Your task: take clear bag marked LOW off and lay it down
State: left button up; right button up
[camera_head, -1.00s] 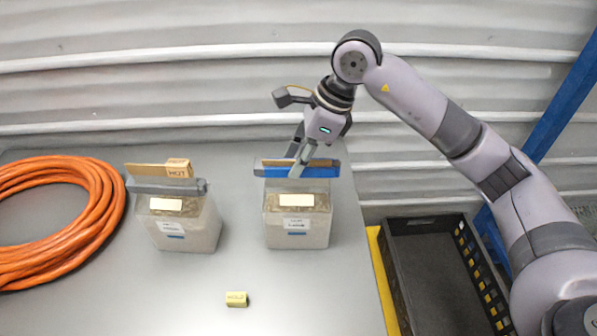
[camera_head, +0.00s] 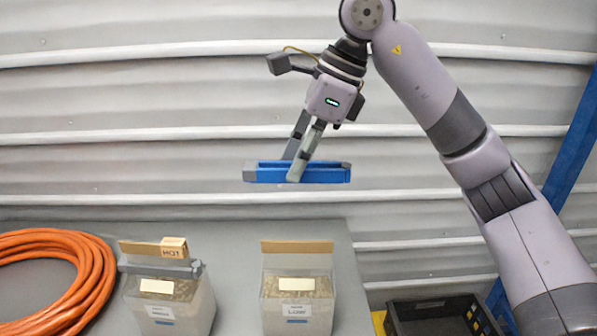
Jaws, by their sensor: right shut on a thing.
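My right gripper (camera_head: 299,172) is shut on a blue clip (camera_head: 328,174) and holds it level in the air above the right clear bag. This bag (camera_head: 270,312) stands upright on the table, filled with grainy brown stuff. Its tan top strip (camera_head: 297,247) is bare, with no clip on it. Its small white front label is too blurred to read surely. A second clear bag (camera_head: 190,315) stands to the left, with a grey clip (camera_head: 160,266) across its top and a tan tag (camera_head: 173,247) reading HOT. My left gripper is not in view.
A coiled orange hose (camera_head: 88,262) lies at the table's left. The grey table (camera_head: 235,240) is clear between the bags. A black crate (camera_head: 435,308) stands off the table's right side. A corrugated wall is behind.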

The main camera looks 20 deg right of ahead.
notch_tip(320, 180, up, 6)
jog(key=p, duration=0.5)
jog(key=shift+r, duration=0.2)
dwell(0.3)
